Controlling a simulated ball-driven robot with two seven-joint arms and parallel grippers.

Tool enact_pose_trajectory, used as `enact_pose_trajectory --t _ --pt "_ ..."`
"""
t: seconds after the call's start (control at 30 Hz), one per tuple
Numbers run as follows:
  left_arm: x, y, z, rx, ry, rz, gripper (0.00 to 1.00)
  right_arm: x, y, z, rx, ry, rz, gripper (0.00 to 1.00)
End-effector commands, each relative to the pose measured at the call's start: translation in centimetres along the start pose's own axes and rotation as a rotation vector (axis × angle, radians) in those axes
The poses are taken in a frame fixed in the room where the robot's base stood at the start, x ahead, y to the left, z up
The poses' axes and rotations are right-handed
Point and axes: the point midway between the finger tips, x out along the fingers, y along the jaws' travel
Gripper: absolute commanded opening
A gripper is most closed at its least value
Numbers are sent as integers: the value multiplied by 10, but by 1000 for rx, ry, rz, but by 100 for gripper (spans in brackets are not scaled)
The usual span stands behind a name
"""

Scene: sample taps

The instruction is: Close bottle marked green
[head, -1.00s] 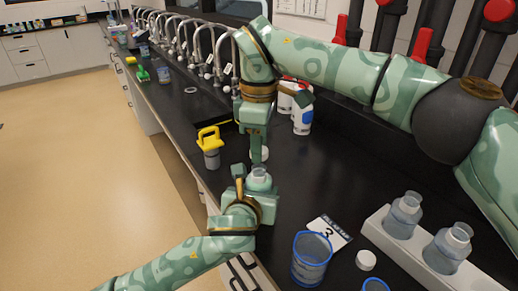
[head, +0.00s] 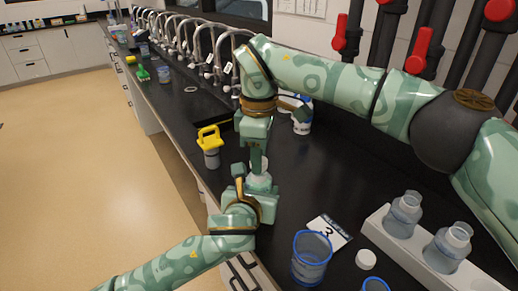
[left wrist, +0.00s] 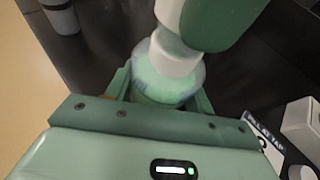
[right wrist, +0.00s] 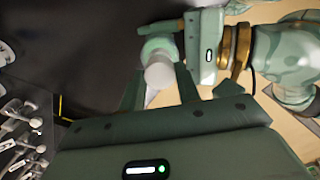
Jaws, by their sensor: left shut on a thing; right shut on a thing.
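A clear bottle with a greenish tint (left wrist: 165,85) stands upright between the fingers of my left gripper (head: 256,186), which is shut on it. My right gripper (head: 257,158) comes from above and is shut on a white cap (left wrist: 172,55). The cap is right over the bottle's mouth in the left wrist view; whether it is seated or threaded cannot be told. In the right wrist view the cap (right wrist: 159,73) is between the fingertips, with the bottle (right wrist: 158,46) just beyond. The fingers hide much of both in the head view.
A yellow-handled container (head: 209,145) stands left of the grippers. A blue-rimmed beaker (head: 311,258), a number card (head: 328,231), a loose white cap (head: 366,259) and a white rack (head: 399,246) with two open bottles are at the right front. Taps (head: 205,45) line the back.

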Motion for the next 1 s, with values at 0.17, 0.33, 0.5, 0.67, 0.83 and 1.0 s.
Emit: enact_pose_trajectory --t 0.17,0.33,0.5,0.67,0.83,1.0 --pt "0 0 0 0 -1 0 12 0 0 0 0 0 0 12" --pt "0 0 0 0 -1 0 12 0 0 0 0 0 0 12" --pt "0 0 0 0 -1 0 12 0 0 0 0 0 1 12" --pt "0 0 0 0 -1 0 12 3 0 0 0 0 0 12" --pt "0 0 0 0 -1 0 12 6 0 0 0 0 0 12" --pt "0 0 0 0 -1 0 12 9 0 0 0 0 1 12"
